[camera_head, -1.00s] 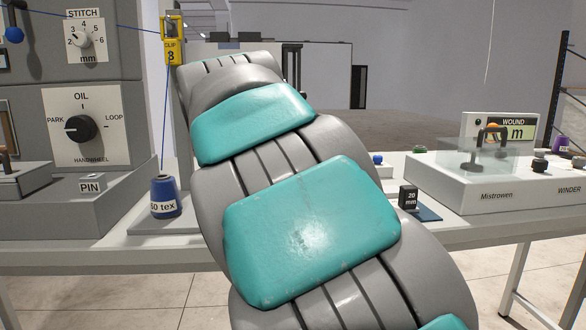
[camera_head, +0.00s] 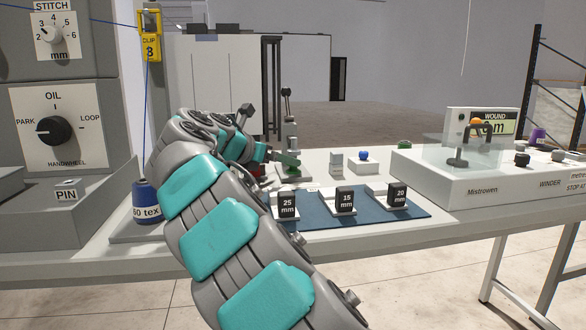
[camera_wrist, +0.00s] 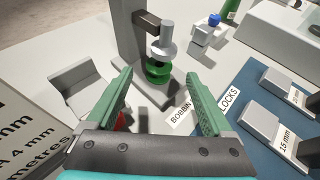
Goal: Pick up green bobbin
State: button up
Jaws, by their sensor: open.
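The green bobbin (camera_wrist: 157,72) shows in the wrist view as green discs around an upright axis, beneath a pale grey cap. It sits at a grey stand (camera_wrist: 128,35) with a side bracket. My gripper (camera_wrist: 160,82) is open, its two green fingers spread in the lower part of that view. The bobbin appears ahead of the gap between the fingertips, with no visible contact. In the head view, green parts show beyond the end of my arm near the stand, but I cannot tell bobbin from finger there.
A blue mat (camera_head: 330,220) holds several gauge blocks right of my arm. A blue-knobbed white block (camera_head: 364,162) and the winder (camera_head: 490,190) stand farther right. A thread cone (camera_head: 146,202) stands left. A red item (camera_wrist: 121,121) is partly hidden behind my left finger.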

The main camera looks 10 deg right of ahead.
aim_at(293, 167)
jog(key=x, duration=0.4)
jog(key=shift+w+d+f, duration=0.2)
jog(key=shift+f, duration=0.15)
grip_shut()
dwell(0.3)
